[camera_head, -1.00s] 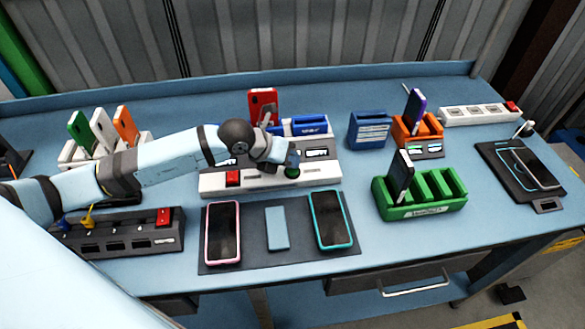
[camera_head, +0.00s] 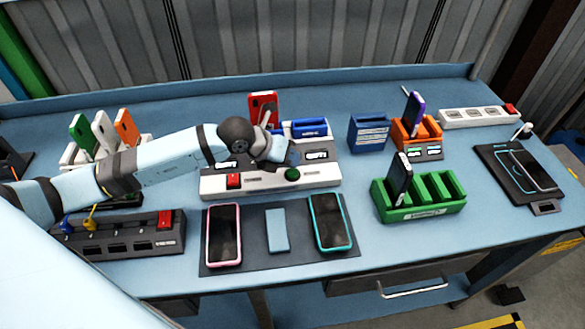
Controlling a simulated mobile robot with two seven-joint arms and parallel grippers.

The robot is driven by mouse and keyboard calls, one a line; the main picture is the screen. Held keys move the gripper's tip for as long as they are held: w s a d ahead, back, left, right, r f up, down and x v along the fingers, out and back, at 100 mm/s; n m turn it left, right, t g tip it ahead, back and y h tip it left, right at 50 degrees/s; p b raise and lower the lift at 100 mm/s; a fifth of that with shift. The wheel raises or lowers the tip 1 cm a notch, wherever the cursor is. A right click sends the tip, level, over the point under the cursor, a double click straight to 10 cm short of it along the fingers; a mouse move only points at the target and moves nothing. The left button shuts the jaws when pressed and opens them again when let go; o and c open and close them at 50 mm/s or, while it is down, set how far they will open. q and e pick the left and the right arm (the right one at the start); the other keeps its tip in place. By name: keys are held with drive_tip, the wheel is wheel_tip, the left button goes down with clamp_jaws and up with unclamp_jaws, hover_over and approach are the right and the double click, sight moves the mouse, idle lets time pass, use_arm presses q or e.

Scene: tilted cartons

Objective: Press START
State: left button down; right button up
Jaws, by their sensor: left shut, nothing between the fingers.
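The white station (camera_head: 215,186) stands in the middle of the table, with a red button (camera_head: 233,180) at its front left and a green round button (camera_head: 291,174) at its front right. No START lettering is readable. My left gripper (camera_head: 291,157) is shut and empty, just behind and above the green button; I cannot tell whether it touches it. My left arm reaches in from the left and hides part of the station. Two small displays show on the station, their text too small to read surely. My right gripper is not in view.
A dark mat (camera_head: 278,258) with phones lies in front of the station. A green rack (camera_head: 425,209) holding a phone stands to the right. An orange dock (camera_head: 417,140) and a blue box (camera_head: 368,132) are behind it. A dark power strip (camera_head: 120,235) is at left.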

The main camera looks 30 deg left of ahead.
sight(291, 170)
use_arm(q)
drive_tip(key=shift+r, duration=0.1)
drive_tip(key=shift+r+p, duration=1.6)
drive_tip(key=shift+r, duration=0.85)
